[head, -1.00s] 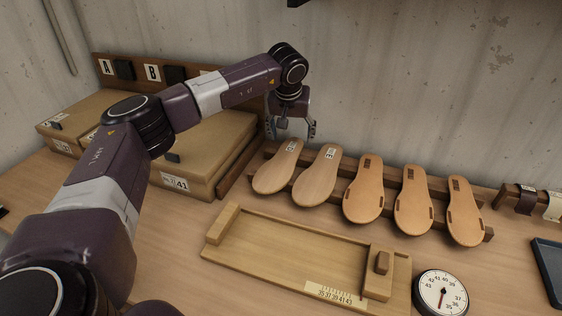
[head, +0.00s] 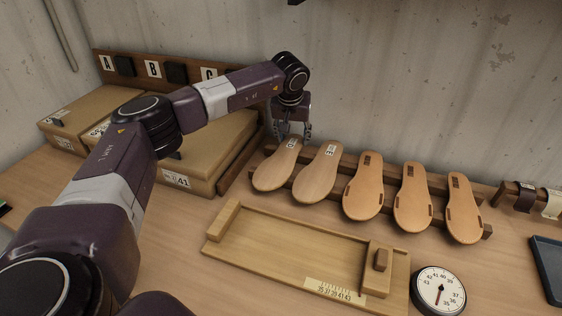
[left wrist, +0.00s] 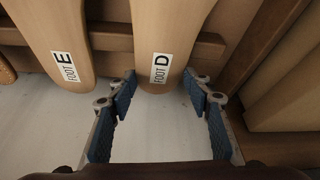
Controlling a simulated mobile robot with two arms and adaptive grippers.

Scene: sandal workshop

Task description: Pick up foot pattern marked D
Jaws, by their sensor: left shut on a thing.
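The foot pattern marked D (head: 275,170) is a pale wooden sole shape, the leftmost in the row leaning on a wooden rack. Its label reads FOOT D in the left wrist view (left wrist: 160,68). My left gripper (head: 294,132) is at its upper end; its blue-padded fingers stand on either side of that end in the left wrist view (left wrist: 160,92) and are shut on it. The pattern still rests on the rack. The foot pattern marked E (head: 316,175) lies close beside it, with its label also in the left wrist view (left wrist: 70,60). My right gripper is not in view.
Several tan sole shapes, one here (head: 363,190), lean further right on the rack. A wooden measuring tray (head: 280,250) and a round dial (head: 438,292) lie in front. Cardboard boxes (head: 190,160) stand close on the left. A dark tray (head: 548,265) is far right.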

